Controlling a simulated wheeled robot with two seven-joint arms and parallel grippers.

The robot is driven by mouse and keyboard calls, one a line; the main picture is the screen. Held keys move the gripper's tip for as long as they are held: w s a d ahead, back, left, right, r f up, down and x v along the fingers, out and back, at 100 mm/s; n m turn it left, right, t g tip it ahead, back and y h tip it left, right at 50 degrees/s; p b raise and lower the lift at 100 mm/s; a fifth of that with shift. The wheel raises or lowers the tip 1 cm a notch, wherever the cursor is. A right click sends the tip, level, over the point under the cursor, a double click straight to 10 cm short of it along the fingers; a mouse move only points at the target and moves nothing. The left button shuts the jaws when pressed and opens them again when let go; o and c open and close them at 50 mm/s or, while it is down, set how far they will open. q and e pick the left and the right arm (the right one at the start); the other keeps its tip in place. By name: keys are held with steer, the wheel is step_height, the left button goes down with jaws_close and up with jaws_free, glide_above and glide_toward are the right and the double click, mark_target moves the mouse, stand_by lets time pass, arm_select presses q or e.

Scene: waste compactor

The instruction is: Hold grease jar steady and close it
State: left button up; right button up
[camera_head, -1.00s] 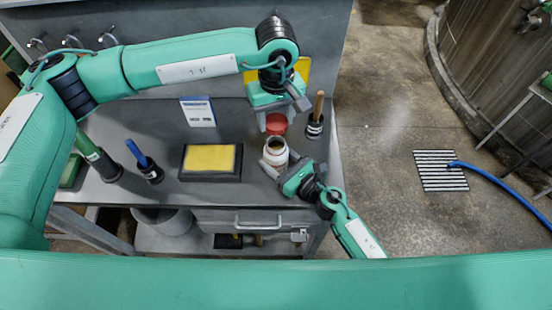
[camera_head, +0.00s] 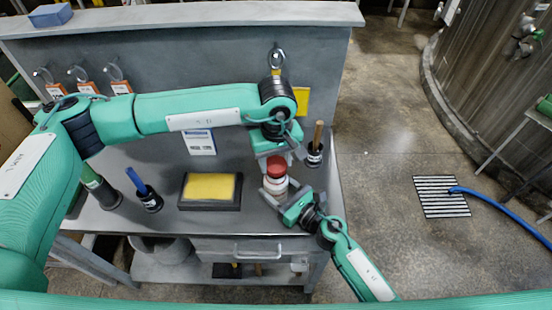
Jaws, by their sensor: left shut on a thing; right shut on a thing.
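The white grease jar (camera_head: 275,187) stands on the grey bench near its right end. The red lid (camera_head: 277,167) is on or right at the jar's mouth; I cannot tell whether it is seated. My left gripper (camera_head: 275,157) comes from above and is shut on the red lid, pointing down. My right gripper (camera_head: 280,196) comes from the lower right and is shut on the jar's body, low on its side. The jar looks upright. The jar's opening is hidden under the lid.
A yellow pad in a black tray (camera_head: 210,205) lies left of the jar. A brush in a black holder (camera_head: 315,152) stands close right. A blue-handled tool (camera_head: 145,190) and a green-handled one (camera_head: 98,186) stand at the left. A drawer (camera_head: 260,246) is below.

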mark_target(275, 164)
arm_select(q)
steer(key=shift+f, duration=0.1)
steer(key=shift+f, duration=0.8)
steer(key=shift+f, duration=0.55)
arm_select(e)
jaws_close()
arm_select(q)
steer(key=m, duration=0.8)
steer(key=shift+m, duration=0.4)
steer(key=m, duration=0.4)
steer(key=shift+m, duration=0.3)
steer(key=m, duration=0.3)
steer(key=shift+w+m, duration=0.1)
steer(key=shift+m, duration=0.2)
